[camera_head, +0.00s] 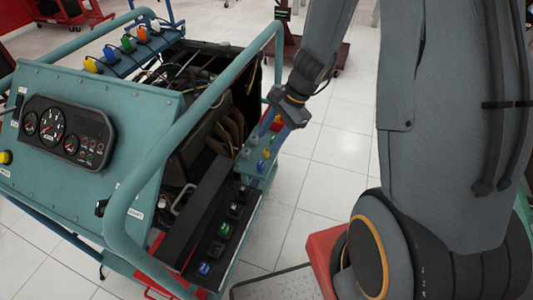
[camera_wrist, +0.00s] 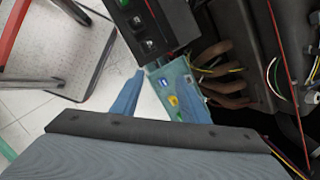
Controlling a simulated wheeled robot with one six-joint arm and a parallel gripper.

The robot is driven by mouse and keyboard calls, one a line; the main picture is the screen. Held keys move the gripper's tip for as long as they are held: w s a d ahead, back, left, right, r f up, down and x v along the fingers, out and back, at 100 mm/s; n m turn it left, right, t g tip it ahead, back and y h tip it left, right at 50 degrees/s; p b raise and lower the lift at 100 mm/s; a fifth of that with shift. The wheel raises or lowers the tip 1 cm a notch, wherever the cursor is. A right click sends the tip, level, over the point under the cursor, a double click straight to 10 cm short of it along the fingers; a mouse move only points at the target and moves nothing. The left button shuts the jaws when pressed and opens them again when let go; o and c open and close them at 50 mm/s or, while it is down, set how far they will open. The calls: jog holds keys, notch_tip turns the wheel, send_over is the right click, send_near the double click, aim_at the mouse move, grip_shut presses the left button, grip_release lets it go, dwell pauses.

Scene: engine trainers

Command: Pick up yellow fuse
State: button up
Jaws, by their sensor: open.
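The yellow fuse (camera_head: 261,165) stands on a small teal shelf (camera_head: 252,177) at the right side of the engine trainer. In the wrist view, the yellow fuse (camera_wrist: 173,100) shows on the shelf between my fingers' lines, beside a blue fuse (camera_wrist: 164,82) and a pale one (camera_wrist: 187,78). My gripper (camera_head: 263,143) has two blue fingers, points down and is close above the shelf. In the wrist view my gripper (camera_wrist: 163,92) is open, with its fingers apart and nothing held. The exact gap to the yellow fuse cannot be told.
A black fuse box with a green fuse (camera_head: 224,229) and a blue fuse (camera_head: 204,268) lies close to the shelf. The trainer's teal tube frame (camera_head: 140,180) and brown hoses (camera_wrist: 212,65) are nearby. Tiled floor is open to the right of the shelf.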

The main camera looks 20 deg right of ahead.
aim_at(267, 149)
jog(key=shift+w+d+f+m+t+y+p, duration=0.1)
jog(key=shift+w+d+f+m+t+p, duration=0.3)
jog(key=shift+w+f+m, duration=2.15)
jog(key=shift+w+d+f+m+t+y+p, duration=0.1)
jog(key=shift+w+d+f+m+t+p, duration=0.3)
jog(key=shift+w+f+m, duration=2.1)
jog(key=shift+w+d+f+m+t+y+p, duration=0.15)
jog(key=shift+w+d+f+m+t, duration=0.55)
jog(key=shift+f, duration=3.7)
jog(key=shift+w+a+n, duration=0.15)
jog(key=shift+a+n, duration=0.1)
jog(key=shift+a, duration=0.05)
grip_shut()
jog(key=shift+r, duration=0.1)
